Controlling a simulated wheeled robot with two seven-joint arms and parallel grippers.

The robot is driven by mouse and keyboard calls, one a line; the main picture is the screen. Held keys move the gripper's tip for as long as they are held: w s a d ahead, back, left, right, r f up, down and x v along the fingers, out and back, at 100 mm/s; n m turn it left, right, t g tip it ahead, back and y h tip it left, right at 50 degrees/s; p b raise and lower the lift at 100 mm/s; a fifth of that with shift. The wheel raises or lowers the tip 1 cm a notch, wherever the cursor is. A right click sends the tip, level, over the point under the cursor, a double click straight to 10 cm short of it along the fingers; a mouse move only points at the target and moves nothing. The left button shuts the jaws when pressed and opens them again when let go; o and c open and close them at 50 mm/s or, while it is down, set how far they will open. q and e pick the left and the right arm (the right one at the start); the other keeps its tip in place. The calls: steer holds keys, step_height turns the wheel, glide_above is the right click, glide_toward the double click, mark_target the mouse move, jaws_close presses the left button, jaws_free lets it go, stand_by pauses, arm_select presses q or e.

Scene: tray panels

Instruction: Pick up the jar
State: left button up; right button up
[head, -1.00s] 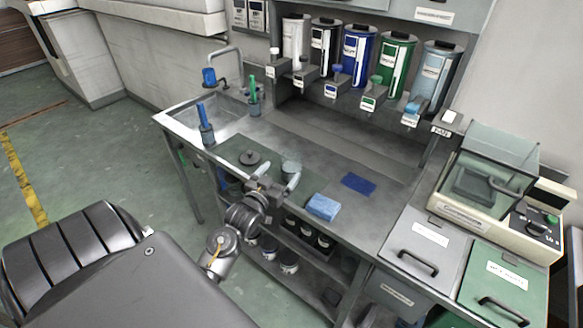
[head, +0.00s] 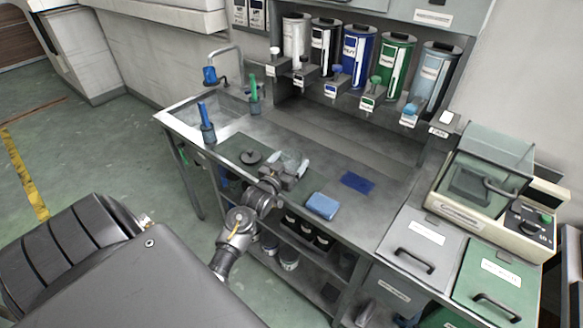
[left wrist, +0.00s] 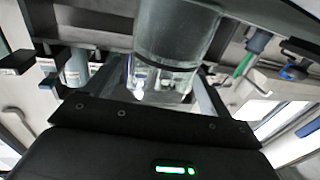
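The jar (head: 291,157) is a clear glass vessel on the dark green mat (head: 226,149) on the bench. It is partly hidden by my left gripper (head: 290,165) in the head view. The gripper is open, with its light fingertips on either side of the jar's near part; I cannot tell if they touch it. In the left wrist view the jar (left wrist: 177,38) stands large straight ahead of the gripper, with small pale items seen at or through its bottom. A dark grey round lid with a knob (head: 250,157) lies to the left of the jar. My right gripper is not in view.
A light blue sponge (head: 321,206) and a dark blue cloth (head: 357,183) lie right of the gripper. A blue-handled brush in a holder (head: 207,124) stands by the sink at left. Several dispensers line the back. The bench behind the jar is clear.

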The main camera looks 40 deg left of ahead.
arm_select(q)
steer(key=c, duration=1.2)
steer(key=shift+o, duration=0.2)
steer(key=shift+w+r, duration=0.1)
steer(key=shift+r, duration=0.4)
steer(key=s+r+b, duration=0.2)
steer(key=s+r, duration=1)
steer(key=s, duration=0.2)
steer(key=shift+a+b, duration=0.15)
steer(key=shift+b, duration=0.25)
